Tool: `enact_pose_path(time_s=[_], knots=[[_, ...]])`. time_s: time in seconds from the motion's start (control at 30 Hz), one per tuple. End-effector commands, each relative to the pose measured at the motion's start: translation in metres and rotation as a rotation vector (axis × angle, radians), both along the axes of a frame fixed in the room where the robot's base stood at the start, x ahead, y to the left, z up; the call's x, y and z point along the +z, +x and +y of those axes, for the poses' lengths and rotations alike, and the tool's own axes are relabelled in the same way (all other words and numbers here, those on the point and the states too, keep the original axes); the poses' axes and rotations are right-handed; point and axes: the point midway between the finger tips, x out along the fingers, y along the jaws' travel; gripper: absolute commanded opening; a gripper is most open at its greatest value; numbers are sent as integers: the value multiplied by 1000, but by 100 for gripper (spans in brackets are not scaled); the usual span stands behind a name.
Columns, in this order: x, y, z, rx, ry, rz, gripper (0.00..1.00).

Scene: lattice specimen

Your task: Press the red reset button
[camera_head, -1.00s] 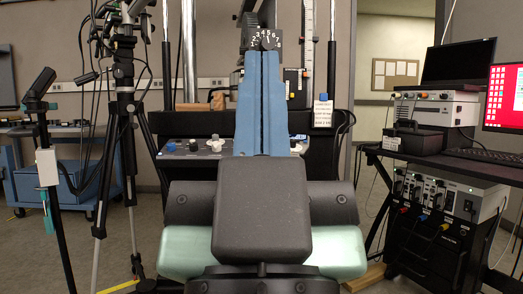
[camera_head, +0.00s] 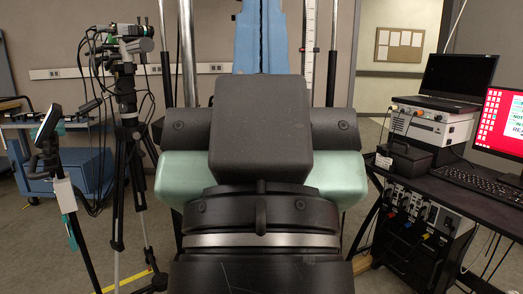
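No red reset button shows in the head view. My own arm, a dark block with round dark joints and pale green parts, fills the middle of the view. My gripper does not show, so its fingers cannot be judged. A tall blue upright part (camera_head: 260,40) rises behind the arm, between upright rods and beside a white ruler-like scale (camera_head: 309,40). The front panel of that apparatus is hidden behind my arm.
A camera tripod (camera_head: 127,110) and a slim stand (camera_head: 47,150) are at left, with a blue cart (camera_head: 75,175) behind. At right, a dark desk (camera_head: 430,170) carries a laptop (camera_head: 460,75), a boxy instrument (camera_head: 432,122), a keyboard (camera_head: 485,185) and a red-screened monitor (camera_head: 502,122).

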Motion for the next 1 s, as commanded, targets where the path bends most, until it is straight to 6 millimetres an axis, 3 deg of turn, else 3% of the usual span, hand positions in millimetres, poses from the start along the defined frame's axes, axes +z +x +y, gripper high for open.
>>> enact_pose_path(time_s=[0.03,0.6,0.77,1.0], knots=[[36,0,0,0,0,0,0],[222,0,0,1,0,0,0],[248,0,0,1,0,0,0],[248,0,0,1,0,0,0]])
